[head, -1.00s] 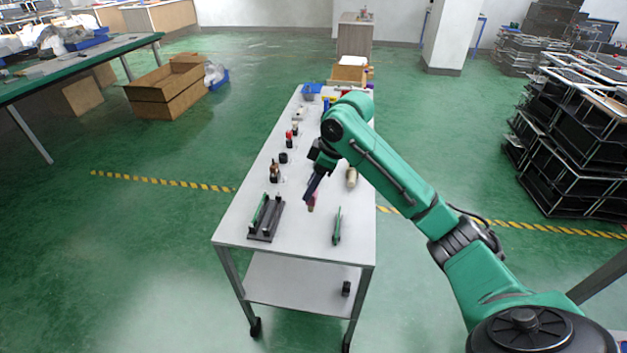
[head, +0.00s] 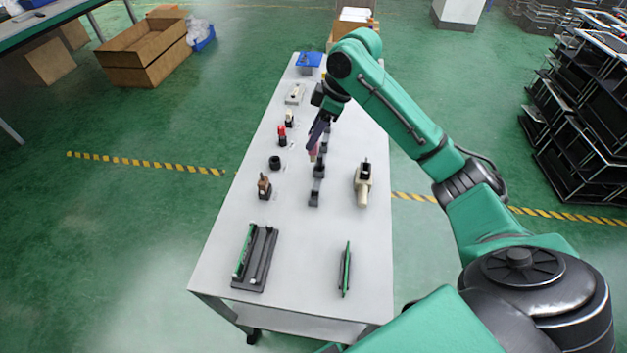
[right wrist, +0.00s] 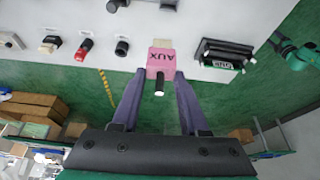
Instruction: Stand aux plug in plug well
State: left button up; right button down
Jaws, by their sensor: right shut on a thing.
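My right gripper (right wrist: 156,98) is shut on a pink plug marked AUX (right wrist: 160,60), which has a black tip pointing toward the camera in the right wrist view. In the head view the plug (head: 313,153) shows below the dark fingers of my right gripper (head: 314,146), over the middle of the table. A black round cup (head: 275,162), perhaps the plug well, stands left of the gripper. It also shows left of the plug in the right wrist view (right wrist: 121,47). My left gripper is not in view.
Several fixtures stand on the white table (head: 300,232): a red-topped one (head: 282,134), a brown one (head: 264,186), a cream one (head: 362,187) and black posts (head: 315,193). A slotted rack (head: 255,258) and green board (head: 345,268) are nearer. Bare tabletop lies between these two.

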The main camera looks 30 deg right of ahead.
aim_at(315, 155)
jog(key=f, duration=0.1)
jog(key=s+f, duration=0.1)
jog(key=f, duration=0.1)
jog(key=s+f+p, duration=0.1)
jog(key=shift+a+f, duration=0.4)
jog(key=f, duration=0.3)
jog(key=f+p, duration=0.1)
jog(key=f, duration=0.3)
jog(key=w+f, duration=0.1)
jog(key=f, duration=0.3)
jog(key=shift+d+f, duration=0.15)
jog(key=shift+f, duration=0.2)
jog(key=shift+c, duration=2.1)
grip_release()
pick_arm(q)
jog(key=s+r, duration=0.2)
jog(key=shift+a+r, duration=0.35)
pick_arm(e)
jog(key=shift+r, duration=0.1)
pick_arm(q)
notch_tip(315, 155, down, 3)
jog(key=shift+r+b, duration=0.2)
jog(key=shift+b, duration=0.9)
pick_arm(e)
jog(key=v, duration=1.2)
